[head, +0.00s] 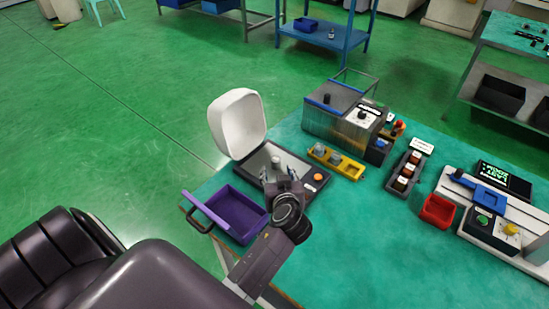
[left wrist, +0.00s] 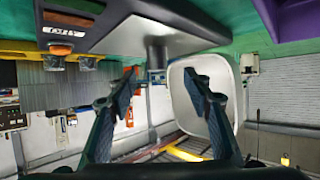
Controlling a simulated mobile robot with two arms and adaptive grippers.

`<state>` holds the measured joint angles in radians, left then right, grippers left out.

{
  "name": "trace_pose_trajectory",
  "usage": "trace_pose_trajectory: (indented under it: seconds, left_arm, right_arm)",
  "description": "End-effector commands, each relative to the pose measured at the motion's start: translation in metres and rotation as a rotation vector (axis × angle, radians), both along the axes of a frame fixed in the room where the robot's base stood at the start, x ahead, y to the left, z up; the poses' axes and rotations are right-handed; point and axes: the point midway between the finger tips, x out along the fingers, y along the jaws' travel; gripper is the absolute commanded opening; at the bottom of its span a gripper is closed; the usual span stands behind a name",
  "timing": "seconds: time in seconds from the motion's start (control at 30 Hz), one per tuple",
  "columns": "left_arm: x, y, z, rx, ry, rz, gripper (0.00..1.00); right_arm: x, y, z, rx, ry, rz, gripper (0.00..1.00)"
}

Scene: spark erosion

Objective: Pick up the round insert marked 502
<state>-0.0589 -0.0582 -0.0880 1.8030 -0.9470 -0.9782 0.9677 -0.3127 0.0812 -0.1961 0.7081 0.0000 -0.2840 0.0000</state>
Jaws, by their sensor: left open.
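A small grey metal cylinder (head: 276,160), likely a round insert, stands on the dark plate of an instrument (head: 291,165) with a raised white lid (head: 237,122). I cannot read a 502 mark on it. My left gripper (head: 280,182) is over the near side of this plate, close to the cylinder and partly covering the plate. In the left wrist view, which is upside down, the gripper (left wrist: 160,80) is open and empty. The cylinder (left wrist: 157,55) shows between its spread fingers, just beyond the tips. My right gripper is not in view.
A yellow holder (head: 348,170) with grey round pieces stands right of the instrument. A purple tray (head: 236,212) lies to its left. Farther right are a dark rack (head: 402,177) of brown-and-white pieces, a red bin (head: 437,211) and a metal box (head: 328,118). Green table shows between them.

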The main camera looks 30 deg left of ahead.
Motion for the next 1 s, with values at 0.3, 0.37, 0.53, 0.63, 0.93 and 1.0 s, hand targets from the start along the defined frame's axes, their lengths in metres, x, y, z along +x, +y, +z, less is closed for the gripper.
trace_pose_trajectory:
  seconds: [0.3, 0.37, 0.53, 0.63, 0.93, 1.0]
  left_arm:
    - [0.022, 0.007, -0.001, 0.011, -0.047, 0.007, 0.46]
    - [0.026, 0.011, -0.003, 0.010, -0.046, 0.006, 0.46]
    - [0.034, 0.019, -0.009, 0.011, -0.045, 0.007, 0.46]
    - [0.041, 0.027, -0.013, 0.013, -0.044, 0.007, 0.46]
    - [0.061, 0.045, -0.030, 0.011, -0.044, 0.006, 0.46]
    - [0.063, 0.047, -0.031, 0.009, -0.045, 0.006, 0.46]
  right_arm:
    - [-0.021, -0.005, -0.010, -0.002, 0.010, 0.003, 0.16]
    - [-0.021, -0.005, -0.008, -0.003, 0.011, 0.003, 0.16]
    - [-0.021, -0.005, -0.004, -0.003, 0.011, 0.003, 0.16]
    - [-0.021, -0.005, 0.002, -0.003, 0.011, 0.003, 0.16]
    - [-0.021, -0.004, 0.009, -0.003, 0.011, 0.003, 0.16]
    - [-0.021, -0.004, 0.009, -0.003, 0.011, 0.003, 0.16]
